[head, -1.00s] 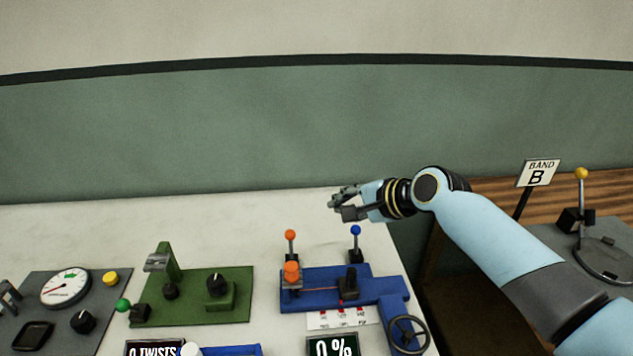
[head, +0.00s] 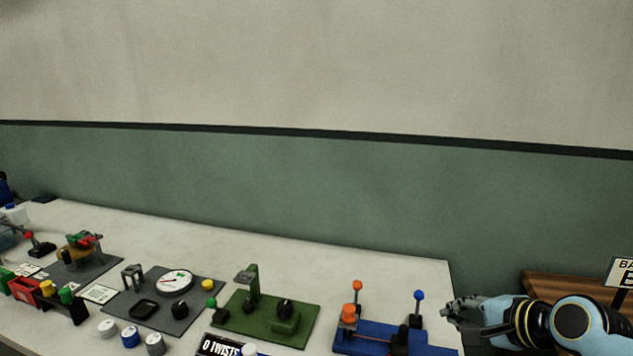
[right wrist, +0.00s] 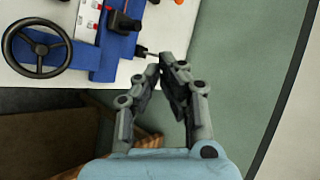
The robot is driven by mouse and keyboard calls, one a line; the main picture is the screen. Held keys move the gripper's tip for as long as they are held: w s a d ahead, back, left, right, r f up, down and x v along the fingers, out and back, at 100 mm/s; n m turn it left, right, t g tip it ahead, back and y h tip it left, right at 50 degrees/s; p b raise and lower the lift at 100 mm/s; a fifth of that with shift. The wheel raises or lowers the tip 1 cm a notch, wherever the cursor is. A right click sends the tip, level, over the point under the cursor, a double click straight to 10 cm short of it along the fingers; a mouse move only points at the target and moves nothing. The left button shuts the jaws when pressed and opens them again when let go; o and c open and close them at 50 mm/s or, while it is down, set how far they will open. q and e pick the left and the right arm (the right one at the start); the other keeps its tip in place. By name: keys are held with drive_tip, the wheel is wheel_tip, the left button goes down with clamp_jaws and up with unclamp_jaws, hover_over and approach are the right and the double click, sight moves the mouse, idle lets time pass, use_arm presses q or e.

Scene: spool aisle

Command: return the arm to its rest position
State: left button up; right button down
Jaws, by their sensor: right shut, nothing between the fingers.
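My right arm is light blue with a dark gripper. In the head view the right gripper (head: 452,309) is at the lower right, just past the right end of the white table (head: 400,262). In the right wrist view the right gripper (right wrist: 167,62) has its fingertips together with nothing between them. It is near the table's edge, beside the blue fixture (right wrist: 122,45), and holds nothing. The blue fixture also shows in the head view (head: 375,338), with an orange-knobbed lever (head: 357,286) and a blue-knobbed lever (head: 419,296). My left gripper is not in view.
A green fixture (head: 262,322), a grey gauge panel (head: 203,288) and several small items stand leftward along the table. A black handwheel (right wrist: 37,48) is at the wrist view's upper left. A wooden surface (head: 560,288) and a sign (head: 621,272) are at the right.

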drive_tip(key=s+d+r+n+g+h, duration=0.1)
drive_tip(key=s+r+n+g+h, duration=0.15)
drive_tip(key=s+n, duration=0.9)
drive_tip(key=s+d+r+n+g+h, duration=0.1)
drive_tip(key=s+n+g+h, duration=0.25)
drive_tip(key=s, duration=1.55)
wheel_tip(320, 180, down, 35)
drive_tip(key=s+d+g+b, duration=0.2)
drive_tip(key=b, duration=0.9)
use_arm(q)
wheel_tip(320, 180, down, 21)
drive_tip(key=b, duration=1)
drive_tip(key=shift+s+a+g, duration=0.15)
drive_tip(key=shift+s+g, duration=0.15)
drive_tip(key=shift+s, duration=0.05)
use_arm(e)
drive_tip(key=s+f, duration=0.9)
drive_tip(key=f, duration=0.4)
drive_tip(key=s+d+f+g+y, duration=0.1)
drive_tip(key=s+f, duration=0.9)
drive_tip(key=f, duration=0.4)
drive_tip(key=shift+d+f, duration=0.2)
drive_tip(key=shift+f, duration=0.05)
